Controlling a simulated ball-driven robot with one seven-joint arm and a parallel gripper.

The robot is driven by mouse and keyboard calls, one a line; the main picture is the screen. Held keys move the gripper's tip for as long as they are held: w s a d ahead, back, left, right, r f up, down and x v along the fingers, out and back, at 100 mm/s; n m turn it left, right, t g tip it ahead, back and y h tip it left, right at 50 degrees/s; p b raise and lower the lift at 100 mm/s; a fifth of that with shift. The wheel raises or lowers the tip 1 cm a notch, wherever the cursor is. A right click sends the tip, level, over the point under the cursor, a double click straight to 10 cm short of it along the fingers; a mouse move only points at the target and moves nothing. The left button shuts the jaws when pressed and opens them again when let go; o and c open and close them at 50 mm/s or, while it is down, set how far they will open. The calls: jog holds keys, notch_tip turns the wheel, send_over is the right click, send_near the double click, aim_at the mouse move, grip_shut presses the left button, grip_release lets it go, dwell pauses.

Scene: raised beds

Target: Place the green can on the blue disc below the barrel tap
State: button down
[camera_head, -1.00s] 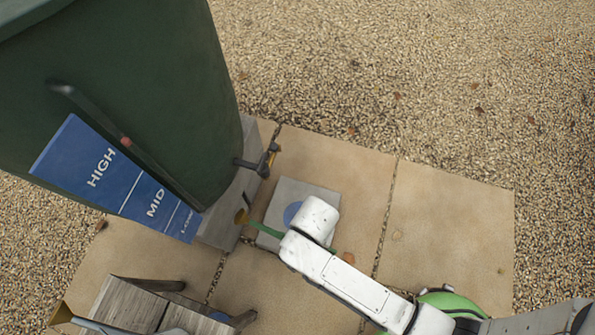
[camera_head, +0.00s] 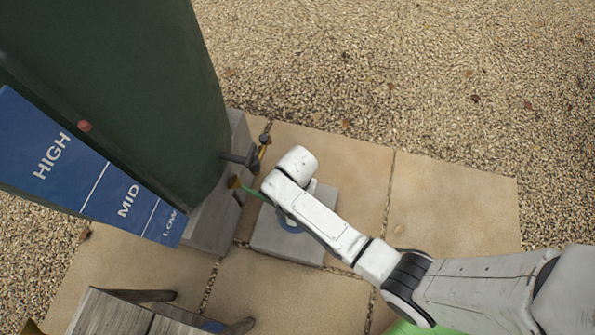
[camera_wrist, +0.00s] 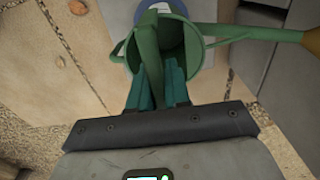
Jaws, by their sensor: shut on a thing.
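The green can is a watering can; in the wrist view its body and handle (camera_wrist: 150,45) are near the top middle. In the head view only its green spout (camera_head: 254,193) with a brass end shows, pointing left towards the barrel; my arm hides the rest. My gripper (camera_wrist: 158,88) is shut on the can's handle. The blue disc (camera_head: 289,224) lies on a grey slab, partly covered by my arm; its edge shows behind the can in the wrist view (camera_wrist: 155,5). Whether the can touches the slab is unclear. The barrel tap (camera_head: 258,150) is just above the spout end.
The dark green barrel (camera_head: 130,90), with a blue level sign (camera_head: 95,170), stands on a grey block (camera_head: 215,215) at left. A wooden stool (camera_head: 110,312) is at bottom left. Stone paving (camera_head: 450,205) to the right is clear, with gravel beyond.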

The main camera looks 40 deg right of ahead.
jog(key=shift+s+f, duration=0.1)
jog(key=shift+f, duration=1.15)
jog(key=shift+b, duration=0.3)
jog(key=shift+f, duration=0.2)
jog(key=c, duration=1.1)
grip_release()
jog(key=shift+r, duration=0.1)
notch_tip(320, 180, up, 12)
jog(key=p, duration=0.5)
jog(key=shift+r, duration=0.1)
jog(key=shift+s, duration=0.1)
